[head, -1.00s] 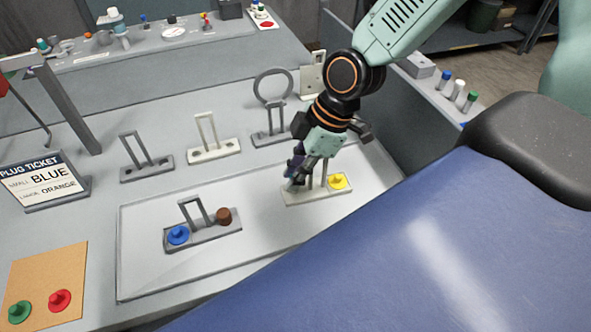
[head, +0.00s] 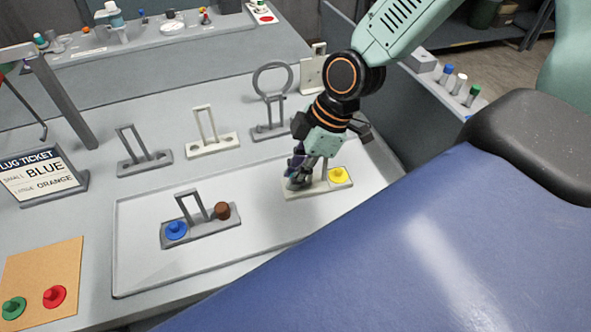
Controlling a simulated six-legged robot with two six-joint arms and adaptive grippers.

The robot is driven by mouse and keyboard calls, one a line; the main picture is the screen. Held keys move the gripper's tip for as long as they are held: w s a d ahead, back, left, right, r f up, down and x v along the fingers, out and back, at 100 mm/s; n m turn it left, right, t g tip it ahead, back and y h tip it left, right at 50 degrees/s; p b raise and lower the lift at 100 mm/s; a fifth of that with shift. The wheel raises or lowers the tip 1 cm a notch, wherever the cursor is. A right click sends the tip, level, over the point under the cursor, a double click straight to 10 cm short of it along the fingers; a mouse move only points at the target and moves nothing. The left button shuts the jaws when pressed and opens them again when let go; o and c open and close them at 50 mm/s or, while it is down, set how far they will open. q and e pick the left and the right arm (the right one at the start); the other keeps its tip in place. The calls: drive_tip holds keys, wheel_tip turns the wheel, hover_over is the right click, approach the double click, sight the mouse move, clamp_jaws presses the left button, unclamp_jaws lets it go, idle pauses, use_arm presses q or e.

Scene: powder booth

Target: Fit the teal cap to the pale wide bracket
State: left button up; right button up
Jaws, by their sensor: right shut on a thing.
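A pale bracket (head: 318,192) lies in the tray, with a yellow cap (head: 340,175) on the right end of its base. My right gripper (head: 298,184) is low over the left end of this base, its fingers shut. They hide nearly all of what they hold; no other teal cap shows, so I take it as the teal cap. Whether it touches the base or is seated cannot be told. The gripper also covers most of the bracket's upright loop. My left gripper is out of view.
The tray (head: 140,272) also holds a grey bracket (head: 205,228) with blue and brown caps. Behind stand a grey bracket (head: 145,165), another pale bracket (head: 212,145) and a ring bracket (head: 270,130). Green and red caps (head: 54,297) lie on a tan board (head: 60,262). A ticket sign (head: 40,178) stands left.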

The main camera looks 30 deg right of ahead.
drive_tip(key=o, duration=0.8)
drive_tip(key=shift+d+r, duration=0.15)
drive_tip(key=shift+r, duration=0.6)
drive_tip(key=shift+v, duration=3.05)
